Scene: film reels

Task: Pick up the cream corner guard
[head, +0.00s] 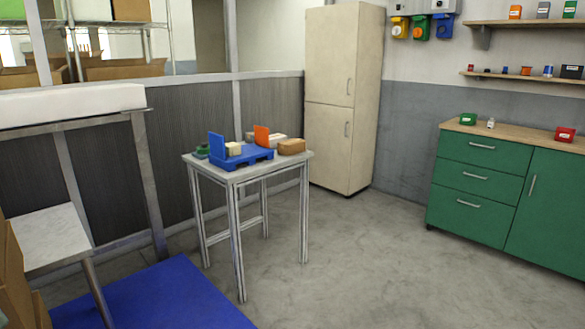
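A small metal-framed table (229,179) stands in the middle of the head view. On it is a blue tray-like base (250,160) with a blue upright panel (217,145) and an orange upright panel (261,136). A small cream block-like piece (234,149) sits by the blue panel. A paler whitish piece (278,139) lies behind, right of the orange panel. Both are too small to tell which, if either, is the cream corner guard. My gripper is not in view.
A tan block (291,147) and a green item (201,149) share the small table. A cream cabinet (345,95) stands behind it, green drawers (478,185) at right. A blue mat (150,298) lies front left, beside a bench (55,236). The floor (345,260) right of the table is clear.

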